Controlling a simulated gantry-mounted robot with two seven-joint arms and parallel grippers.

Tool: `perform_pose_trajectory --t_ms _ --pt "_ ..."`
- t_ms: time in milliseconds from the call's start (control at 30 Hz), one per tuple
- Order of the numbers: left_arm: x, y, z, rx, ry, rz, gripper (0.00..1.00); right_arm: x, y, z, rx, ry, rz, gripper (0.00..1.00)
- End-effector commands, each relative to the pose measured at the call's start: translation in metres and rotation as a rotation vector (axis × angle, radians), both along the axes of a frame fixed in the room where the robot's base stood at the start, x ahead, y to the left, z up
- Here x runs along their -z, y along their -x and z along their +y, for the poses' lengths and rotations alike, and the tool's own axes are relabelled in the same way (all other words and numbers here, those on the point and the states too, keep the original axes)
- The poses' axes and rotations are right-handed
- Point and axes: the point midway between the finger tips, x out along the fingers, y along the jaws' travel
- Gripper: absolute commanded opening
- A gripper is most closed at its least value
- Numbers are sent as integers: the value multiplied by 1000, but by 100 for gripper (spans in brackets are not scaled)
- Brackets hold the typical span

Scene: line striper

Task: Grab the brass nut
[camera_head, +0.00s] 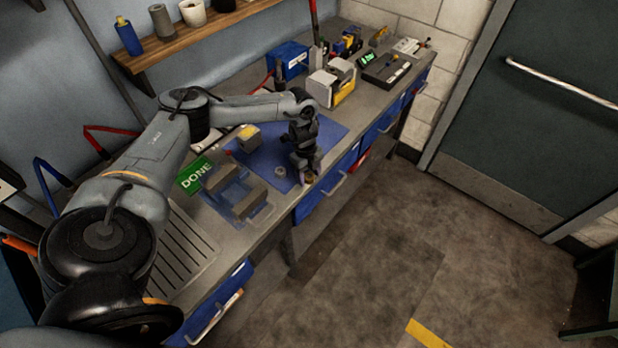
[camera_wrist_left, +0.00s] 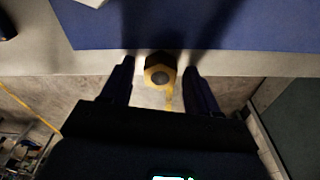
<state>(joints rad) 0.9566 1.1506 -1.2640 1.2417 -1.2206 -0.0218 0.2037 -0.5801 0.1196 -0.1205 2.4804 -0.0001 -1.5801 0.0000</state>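My left gripper also shows in the left wrist view (camera_wrist_left: 158,82). It is open, with one finger on each side of the nut and a gap at both sides. A second, grey nut (camera_head: 280,171) lies on the blue mat (camera_head: 262,158). My right gripper is not in view.
A blue tray with grey blocks (camera_head: 238,194) and a green DONE sign (camera_head: 195,176) are left of the mat. A yellow and grey device (camera_head: 333,84) and a blue box (camera_head: 288,60) stand further back. Open floor lies beyond the bench's front edge.

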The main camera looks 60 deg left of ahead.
Motion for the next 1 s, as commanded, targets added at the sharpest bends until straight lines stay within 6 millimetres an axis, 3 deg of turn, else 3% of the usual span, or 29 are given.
perform_pose_trajectory --t_ms 33,333,767,1000 --pt "0 0 0 0 0 0 52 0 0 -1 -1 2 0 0" --pt "0 0 0 0 0 -1 8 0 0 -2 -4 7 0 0" --pt "-9 -1 1 0 -1 -3 8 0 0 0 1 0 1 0" --pt "-41 -1 1 -1 -1 -5 8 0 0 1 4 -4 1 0"
